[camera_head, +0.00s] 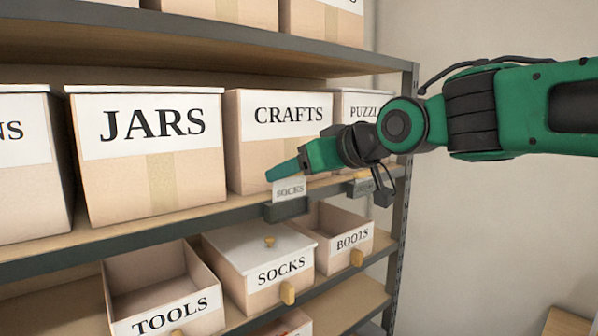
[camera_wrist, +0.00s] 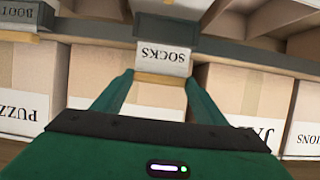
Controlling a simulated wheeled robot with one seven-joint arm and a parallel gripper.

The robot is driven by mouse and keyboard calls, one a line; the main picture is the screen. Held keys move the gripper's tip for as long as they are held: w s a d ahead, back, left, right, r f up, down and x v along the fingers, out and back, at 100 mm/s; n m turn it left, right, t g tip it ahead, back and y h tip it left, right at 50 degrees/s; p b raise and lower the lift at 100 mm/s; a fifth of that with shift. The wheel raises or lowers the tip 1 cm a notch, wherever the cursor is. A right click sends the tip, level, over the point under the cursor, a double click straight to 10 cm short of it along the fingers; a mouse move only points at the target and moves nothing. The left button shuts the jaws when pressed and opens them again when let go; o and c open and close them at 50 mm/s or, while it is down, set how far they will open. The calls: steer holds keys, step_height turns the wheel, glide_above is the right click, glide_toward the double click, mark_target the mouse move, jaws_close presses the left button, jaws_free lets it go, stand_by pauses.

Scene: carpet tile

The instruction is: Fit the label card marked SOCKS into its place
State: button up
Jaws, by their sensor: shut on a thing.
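The white SOCKS label card (camera_head: 289,189) hangs from my gripper (camera_head: 284,172) at the front edge of the middle shelf. In the wrist view the card (camera_wrist: 162,58) appears upside down, with a tan strip along its edge between my two fingertips (camera_wrist: 160,78). My gripper is shut on the card. A dark grey label holder (camera_head: 286,209) on the shelf edge is directly below the card; it also shows in the wrist view (camera_wrist: 165,32). The card's lower edge meets or overlaps the holder's top; I cannot tell whether it is inside.
A second holder with a label (camera_head: 366,186) is to the right. Boxes marked JARS (camera_head: 155,140) and CRAFTS (camera_head: 285,118) stand behind on this shelf. Below are the lidded SOCKS box (camera_head: 270,265) and open TOOLS (camera_head: 160,285) and BOOTS (camera_head: 345,240) bins.

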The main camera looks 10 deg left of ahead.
steer(key=shift+f, duration=1.9)
steer(key=o, duration=1.1)
steer(key=shift+c, duration=0.2)
glide_toward(290, 191)
steer(key=v, duration=0.3)
steer(key=shift+d, duration=0.1)
